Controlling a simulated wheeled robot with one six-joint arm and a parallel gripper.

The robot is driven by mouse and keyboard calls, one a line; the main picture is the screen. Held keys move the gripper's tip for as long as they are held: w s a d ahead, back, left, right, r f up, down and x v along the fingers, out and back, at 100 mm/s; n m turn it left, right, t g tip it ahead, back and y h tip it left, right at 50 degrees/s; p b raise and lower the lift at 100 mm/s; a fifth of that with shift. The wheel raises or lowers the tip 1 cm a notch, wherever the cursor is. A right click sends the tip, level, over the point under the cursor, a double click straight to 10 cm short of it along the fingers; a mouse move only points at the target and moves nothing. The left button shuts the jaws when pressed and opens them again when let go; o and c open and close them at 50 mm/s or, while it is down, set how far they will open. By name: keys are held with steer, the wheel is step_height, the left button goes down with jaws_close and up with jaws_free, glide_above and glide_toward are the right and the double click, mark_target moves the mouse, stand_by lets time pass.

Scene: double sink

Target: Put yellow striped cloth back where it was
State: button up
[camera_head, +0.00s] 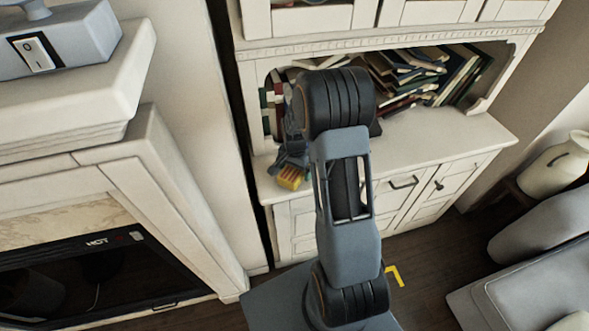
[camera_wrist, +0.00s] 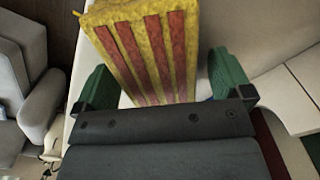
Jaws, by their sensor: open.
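The yellow cloth with red stripes (camera_wrist: 150,55) fills the upper middle of the wrist view, folded into a thick block. In the head view the cloth (camera_head: 291,179) shows small at the left front corner of the white cabinet top (camera_head: 425,140). My gripper (camera_wrist: 162,82) is open, with one green finger on each side of the cloth. Narrow gaps show between the fingers and the cloth. In the head view my arm hides most of the gripper (camera_head: 291,160). The cloth's near end is hidden behind the gripper body in the wrist view.
Several books (camera_head: 410,75) lean in a heap on the cabinet behind my arm. A white fireplace surround (camera_head: 150,190) stands to the left. A grey sofa (camera_head: 540,280) and a cream vase (camera_head: 556,163) are on the right. Dark floor shows between.

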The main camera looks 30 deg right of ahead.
step_height(320, 180, up, 11)
steer(key=s+a+r+n+t, duration=0.1)
steer(key=s+a+r+n, duration=0.3)
steer(key=s, duration=0.4)
steer(key=s+a+r+n+t, duration=0.2)
steer(key=s+a+r+n, duration=0.3)
steer(key=s+a+n, duration=0.1)
steer(key=shift+s+a+n+t, duration=0.25)
steer(key=shift+s+n, duration=0.45)
steer(key=shift+s, duration=0.55)
